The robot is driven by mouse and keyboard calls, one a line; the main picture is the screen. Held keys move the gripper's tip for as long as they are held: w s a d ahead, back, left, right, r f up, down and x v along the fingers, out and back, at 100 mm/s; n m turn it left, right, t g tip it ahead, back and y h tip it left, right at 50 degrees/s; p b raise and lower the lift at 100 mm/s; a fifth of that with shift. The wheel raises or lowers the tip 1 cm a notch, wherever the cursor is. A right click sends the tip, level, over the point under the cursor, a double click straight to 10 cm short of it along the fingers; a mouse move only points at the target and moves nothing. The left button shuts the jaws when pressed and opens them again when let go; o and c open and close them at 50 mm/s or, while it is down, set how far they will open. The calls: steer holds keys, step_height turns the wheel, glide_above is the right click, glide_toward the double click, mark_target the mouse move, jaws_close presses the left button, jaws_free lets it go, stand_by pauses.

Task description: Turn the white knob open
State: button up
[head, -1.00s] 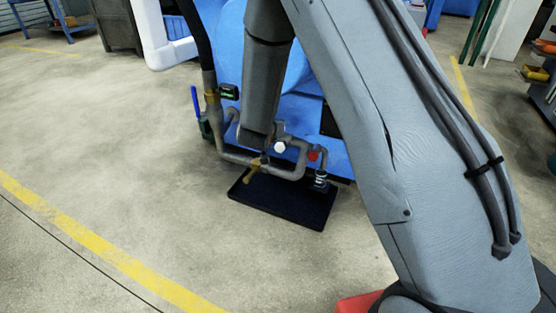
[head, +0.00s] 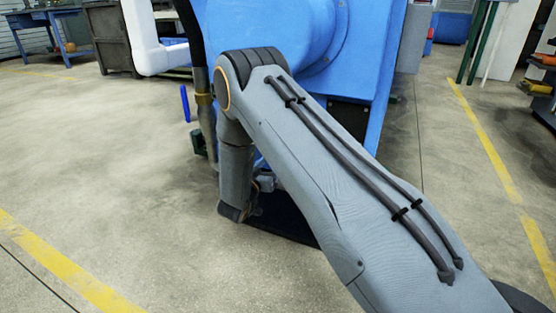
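The white knob is hidden behind my arm in the head view. My arm crosses the picture from the lower right and bends down in front of the pipework at the foot of the blue machine (head: 280,70). My gripper is not visible, so its hold and its distance from the knob cannot be seen. Only a small part of the grey pipework (head: 266,184) shows beside the arm. The black tray (head: 292,226) on the floor is mostly covered by my arm.
A blue lever handle (head: 185,103) stands left of a grey vertical pipe (head: 207,125). A white pipe (head: 150,45) rises at the upper left. Yellow floor lines run at the lower left and right. The floor on the left is clear.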

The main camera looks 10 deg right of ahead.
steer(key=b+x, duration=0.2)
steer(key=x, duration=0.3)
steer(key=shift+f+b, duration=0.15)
steer(key=shift+b, duration=0.15)
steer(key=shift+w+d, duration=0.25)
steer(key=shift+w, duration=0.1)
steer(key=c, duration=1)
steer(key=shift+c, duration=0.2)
